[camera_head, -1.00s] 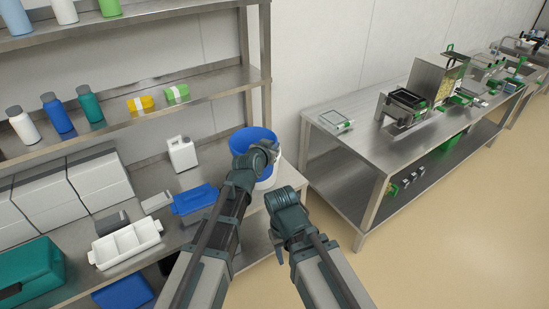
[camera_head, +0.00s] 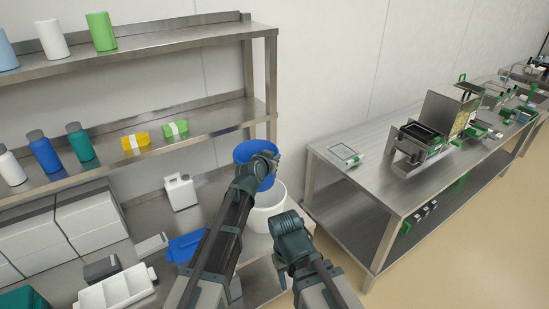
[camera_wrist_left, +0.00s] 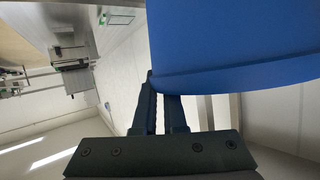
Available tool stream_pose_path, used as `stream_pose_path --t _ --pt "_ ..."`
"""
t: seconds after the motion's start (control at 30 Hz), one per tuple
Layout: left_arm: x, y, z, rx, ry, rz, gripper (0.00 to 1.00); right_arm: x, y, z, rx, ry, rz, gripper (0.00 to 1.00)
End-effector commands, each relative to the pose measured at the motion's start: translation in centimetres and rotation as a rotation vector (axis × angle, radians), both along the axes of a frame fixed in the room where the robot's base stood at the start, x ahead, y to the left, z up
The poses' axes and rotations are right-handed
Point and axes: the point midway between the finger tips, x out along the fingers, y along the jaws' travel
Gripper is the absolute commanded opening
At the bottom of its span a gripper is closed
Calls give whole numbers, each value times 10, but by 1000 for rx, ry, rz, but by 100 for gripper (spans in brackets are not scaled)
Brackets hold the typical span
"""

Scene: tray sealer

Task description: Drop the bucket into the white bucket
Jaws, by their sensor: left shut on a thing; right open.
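My left gripper (camera_head: 266,162) is shut on the rim of a blue bucket (camera_head: 243,152). In the left wrist view the blue bucket (camera_wrist_left: 235,45) fills the upper right, with the fingers (camera_wrist_left: 162,105) at its edge. The white bucket (camera_head: 269,213) stands on the shelf's lower counter, below and slightly right of the blue one. The blue bucket is held above it; whether they touch is hidden by my arm. My right gripper (camera_head: 281,266) is open and empty, lower and right of the white bucket.
A white jug (camera_head: 180,193), a blue container (camera_head: 186,246) and a white divided tray (camera_head: 116,290) stand on the counter to the left. The shelf above holds bottles and small packs. A steel table (camera_head: 370,190) with machines is to the right, with bare floor before it.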

Motion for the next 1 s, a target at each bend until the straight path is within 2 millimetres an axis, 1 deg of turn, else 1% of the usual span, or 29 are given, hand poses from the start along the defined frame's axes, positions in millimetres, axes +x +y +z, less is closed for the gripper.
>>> stream_pose_path --t 0.03,0.43,0.57,0.8,0.83,0.97,1.0 --pt "0 0 -7 0 -1 0 0 0 0 -7 0 0 0 50" --pt "0 0 -50 0 -1 0 0 0 0 -51 0 0 0 50" --pt "0 0 -55 0 -1 0 0 0 0 -55 0 0 0 50" --pt "0 0 -54 0 -1 0 0 0 0 -54 0 0 0 50" --pt "0 0 -54 0 -1 0 10 0 0 -54 0 0 0 50" --pt "0 0 -54 1 0 0 34 0 0 -54 0 0 0 50" --pt "0 0 -54 0 0 0 41 0 0 -54 0 0 0 50"
